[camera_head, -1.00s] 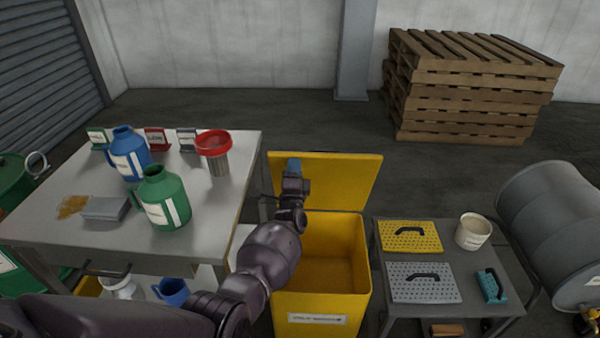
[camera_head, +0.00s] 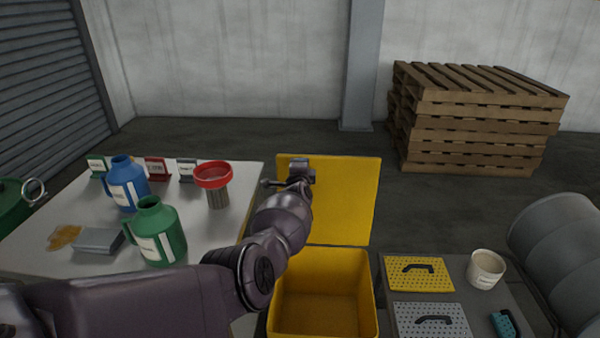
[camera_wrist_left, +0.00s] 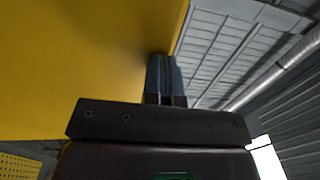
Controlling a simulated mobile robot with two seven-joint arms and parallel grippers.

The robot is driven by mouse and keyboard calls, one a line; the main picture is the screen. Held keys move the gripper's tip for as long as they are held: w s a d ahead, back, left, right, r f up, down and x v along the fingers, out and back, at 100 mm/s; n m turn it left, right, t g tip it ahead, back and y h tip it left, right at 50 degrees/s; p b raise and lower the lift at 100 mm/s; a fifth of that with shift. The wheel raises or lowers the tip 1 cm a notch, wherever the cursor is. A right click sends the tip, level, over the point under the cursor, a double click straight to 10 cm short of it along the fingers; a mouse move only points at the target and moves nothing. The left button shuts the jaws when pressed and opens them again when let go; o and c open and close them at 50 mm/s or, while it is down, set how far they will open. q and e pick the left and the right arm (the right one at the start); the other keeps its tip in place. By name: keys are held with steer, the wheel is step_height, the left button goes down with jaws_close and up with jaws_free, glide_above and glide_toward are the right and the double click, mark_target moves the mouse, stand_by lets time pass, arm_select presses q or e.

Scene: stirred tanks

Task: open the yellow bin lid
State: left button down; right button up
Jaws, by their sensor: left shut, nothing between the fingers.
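The yellow bin (camera_head: 325,290) stands between the table and the low cart, with its inside open to view. Its yellow lid (camera_head: 345,200) is raised and stands nearly upright at the back of the bin. My left gripper (camera_head: 300,162) is at the upper left part of the lid, in front of its face. In the left wrist view the shut fingers (camera_wrist_left: 165,75) are close to the edge of the lid (camera_wrist_left: 80,70), with nothing between them. I cannot tell whether they touch it. My right gripper is not in view.
The grey table (camera_head: 215,235) at left bears a blue jug (camera_head: 128,185), a green jug (camera_head: 160,235) and a red-rimmed strainer (camera_head: 213,180). The cart at right holds a yellow perforated plate (camera_head: 405,282) and a white tub (camera_head: 486,268). Pallets (camera_head: 475,120) are stacked behind; floor is clear before them.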

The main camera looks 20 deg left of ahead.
arm_select(q)
steer(key=shift+x, duration=0.9)
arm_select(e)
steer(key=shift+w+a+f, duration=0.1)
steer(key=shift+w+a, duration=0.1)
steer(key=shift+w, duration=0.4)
arm_select(q)
steer(key=shift+s+a, duration=0.15)
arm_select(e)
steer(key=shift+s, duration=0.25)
